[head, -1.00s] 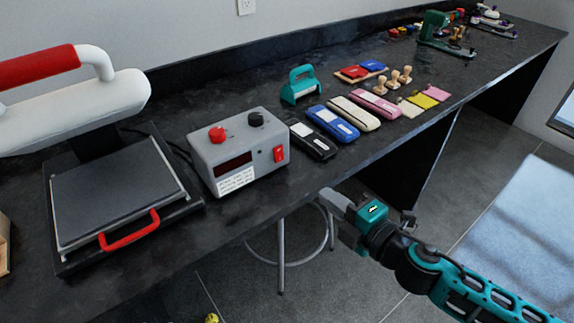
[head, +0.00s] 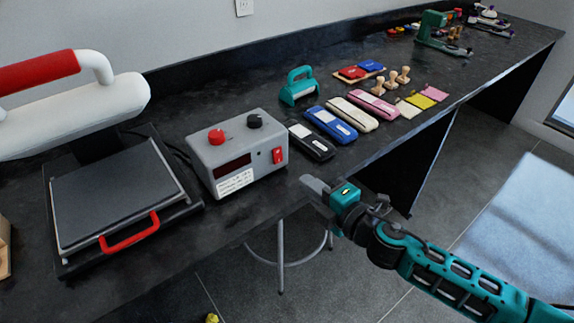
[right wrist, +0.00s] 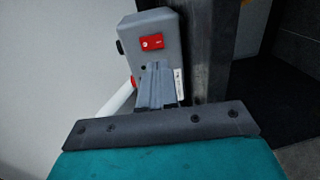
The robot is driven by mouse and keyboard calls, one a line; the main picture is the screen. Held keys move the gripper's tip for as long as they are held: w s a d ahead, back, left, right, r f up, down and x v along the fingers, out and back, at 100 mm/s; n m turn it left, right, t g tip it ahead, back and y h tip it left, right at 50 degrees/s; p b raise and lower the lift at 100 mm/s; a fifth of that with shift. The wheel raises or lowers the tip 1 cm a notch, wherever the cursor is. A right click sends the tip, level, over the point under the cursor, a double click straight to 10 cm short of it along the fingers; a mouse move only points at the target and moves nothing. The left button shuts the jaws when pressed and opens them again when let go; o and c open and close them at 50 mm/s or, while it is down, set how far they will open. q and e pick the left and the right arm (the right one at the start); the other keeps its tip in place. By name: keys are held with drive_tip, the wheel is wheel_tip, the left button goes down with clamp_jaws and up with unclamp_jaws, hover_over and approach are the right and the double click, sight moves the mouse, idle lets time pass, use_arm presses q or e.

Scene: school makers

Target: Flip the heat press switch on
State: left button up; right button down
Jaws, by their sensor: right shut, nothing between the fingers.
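The heat press control box (head: 236,152) is a grey box on the dark counter with a red knob, a black knob and a dark display. Its red rocker switch (head: 278,156) is on the right end face. The heat press (head: 115,195) stands left of the box, open, with a red handle. My right gripper (head: 308,184) is shut and empty, to the right of the box near the counter's front edge, apart from the switch. In the right wrist view the red switch (right wrist: 152,42) lies ahead, just beyond the shut fingertips (right wrist: 157,66). My left gripper is out of view.
Black, blue, cream and pink stapler-like cases (head: 332,124) lie in a row behind and right of the box. A teal-handled tool (head: 298,86) stands behind them. A stool (head: 281,255) is below the counter edge.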

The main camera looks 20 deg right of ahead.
sight(279, 161)
drive_tip(key=x, duration=0.7)
drive_tip(key=shift+w+a, duration=0.15)
drive_tip(key=shift+w, duration=0.1)
drive_tip(key=shift+w+a+f, duration=0.1)
drive_tip(key=shift+w+a, duration=0.05)
drive_tip(key=shift+w, duration=0.25)
